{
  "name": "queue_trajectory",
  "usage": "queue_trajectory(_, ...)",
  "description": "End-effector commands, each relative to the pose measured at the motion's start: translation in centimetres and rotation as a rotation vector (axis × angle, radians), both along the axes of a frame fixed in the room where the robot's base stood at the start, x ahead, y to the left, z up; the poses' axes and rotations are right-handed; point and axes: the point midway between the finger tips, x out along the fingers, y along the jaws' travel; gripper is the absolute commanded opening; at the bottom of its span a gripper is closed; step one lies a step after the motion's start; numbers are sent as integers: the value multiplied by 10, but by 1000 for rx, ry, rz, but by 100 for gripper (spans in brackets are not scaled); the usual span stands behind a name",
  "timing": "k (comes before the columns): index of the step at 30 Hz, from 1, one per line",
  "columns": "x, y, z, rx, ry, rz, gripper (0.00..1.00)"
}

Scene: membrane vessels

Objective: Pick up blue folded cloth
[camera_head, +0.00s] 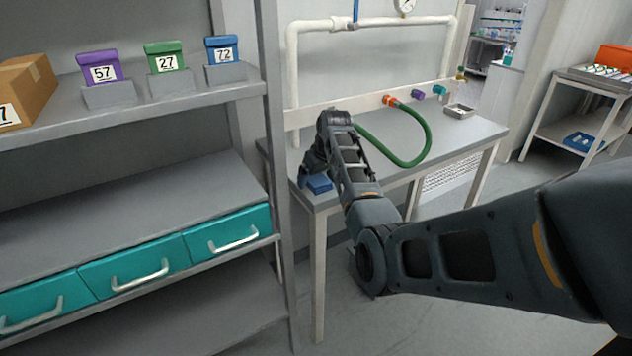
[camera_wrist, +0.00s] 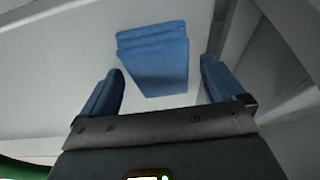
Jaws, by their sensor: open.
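The blue folded cloth (camera_head: 319,184) lies on the grey table near its left front corner in the head view. In the wrist view the cloth (camera_wrist: 153,62) shows as a stack of blue layers beyond and between the fingertips. My gripper (camera_wrist: 161,78) is open, with one blue-padded finger on each side and nothing between them. In the head view my gripper (camera_head: 308,170) is just above the table beside the cloth, partly hidden by my wrist. I cannot tell the exact height gap.
The table (camera_head: 455,137) also carries a green hose (camera_head: 425,150) and a small metal tray (camera_head: 460,111) at the right. A shelf post (camera_head: 275,130) stands close to the left of the table. The shelf holds numbered boxes (camera_head: 165,58) and teal drawers (camera_head: 135,268).

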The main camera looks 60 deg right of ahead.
Motion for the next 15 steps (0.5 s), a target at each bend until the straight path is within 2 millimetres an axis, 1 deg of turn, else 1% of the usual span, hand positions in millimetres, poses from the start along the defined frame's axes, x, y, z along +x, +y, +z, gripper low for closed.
queue_trajectory(2, 0, 0, -1, 1, 1, 0, 95)
queue_trajectory(15, 0, 0, -1, 0, 0, 0, 53)
